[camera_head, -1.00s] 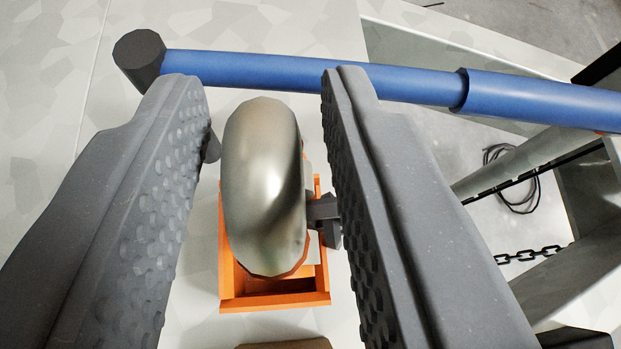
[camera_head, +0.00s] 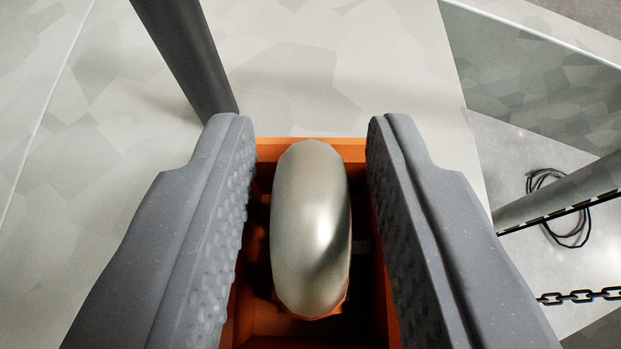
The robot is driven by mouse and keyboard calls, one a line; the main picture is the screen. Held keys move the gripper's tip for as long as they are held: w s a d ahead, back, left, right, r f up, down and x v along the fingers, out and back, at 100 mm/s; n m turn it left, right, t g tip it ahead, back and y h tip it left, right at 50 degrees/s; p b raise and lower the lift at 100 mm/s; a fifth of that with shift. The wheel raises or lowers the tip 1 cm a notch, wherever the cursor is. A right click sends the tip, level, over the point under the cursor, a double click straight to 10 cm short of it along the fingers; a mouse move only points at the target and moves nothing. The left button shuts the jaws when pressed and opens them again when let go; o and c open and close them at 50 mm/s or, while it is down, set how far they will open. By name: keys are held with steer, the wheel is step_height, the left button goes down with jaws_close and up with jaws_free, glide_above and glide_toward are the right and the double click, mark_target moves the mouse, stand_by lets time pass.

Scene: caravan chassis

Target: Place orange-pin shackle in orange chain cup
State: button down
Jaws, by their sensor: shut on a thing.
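The shackle (camera_head: 310,225) shows as a shiny metal bow, upright between my two fingers, with a little orange at its lower edge. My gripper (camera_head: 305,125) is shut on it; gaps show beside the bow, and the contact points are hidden. The orange chain cup (camera_head: 310,150) is an open orange box directly below and around the shackle in the picture. Its far rim and part of its dark inside show; my fingers cover its sides. I cannot tell whether the shackle touches the cup's floor.
A dark grey bar (camera_head: 185,50) stands at the upper left, close to my left finger. A pale panelled surface (camera_head: 330,65) surrounds the cup. At right are a metal beam (camera_head: 565,195), a coiled black cable (camera_head: 570,225) and a black chain (camera_head: 580,296).

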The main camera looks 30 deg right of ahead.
steer(key=c, duration=1.1)
jaws_free()
steer(key=shift+r, duration=0.1)
steer(key=p+v, duration=0.2)
steer(key=v, duration=1)
steer(key=shift+p, duration=0.35)
steer(key=shift+w, duration=0.1)
steer(key=w+a+r+n+t+y, duration=0.2)
steer(key=a+r, duration=0.7)
steer(key=r, duration=0.3)
steer(key=w+a+r+n+t+y, duration=0.1)
steer(key=w+a+r+n, duration=0.15)
steer(key=a+r, duration=0.8)
steer(key=s+a+r+y, duration=0.1)
steer(key=s+a+r, duration=0.2)
steer(key=r, duration=0.3)
steer(key=s+a+r+n+t+y, duration=0.1)
steer(key=s+a+r, duration=0.2)
steer(key=a+r, duration=0.2)
steer(key=s+a+r+y, duration=0.1)
steer(key=s+a+r, duration=0.2)
steer(key=a+r, duration=0.2)
steer(key=shift+s+r+n+t, duration=0.2)
steer(key=shift+r, duration=0.7)
steer(key=shift+s+r+n+t, duration=0.15)
steer(key=shift+s+r+t, duration=0.05)
steer(key=shift+r, duration=0.7)
